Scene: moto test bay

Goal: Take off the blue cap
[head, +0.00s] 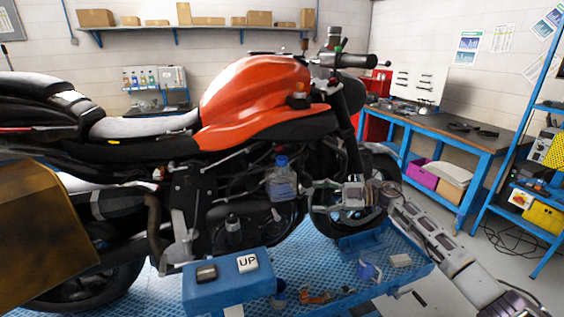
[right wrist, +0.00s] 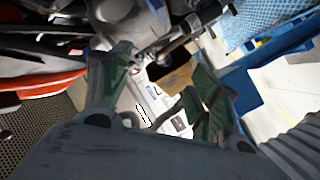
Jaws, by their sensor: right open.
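The blue cap (head: 281,160) sits on top of a clear bluish reservoir bottle (head: 282,184) at the side of the orange motorcycle (head: 258,90) in the head view. My right gripper (head: 312,190) is just right of the bottle, apart from the cap and a little lower, with its fingers toward the bottle. In the right wrist view its two green-lined fingers (right wrist: 155,85) are spread, with no object held between them. I cannot make out the cap clearly in that view. My left gripper does not show.
A blue stand (head: 228,283) with two blocks, one marked UP, is in front below the bottle. A blue mesh platform (head: 340,275) holds several loose parts. A large brown panel (head: 40,235) fills the left edge. A workbench (head: 450,135) stands at the right.

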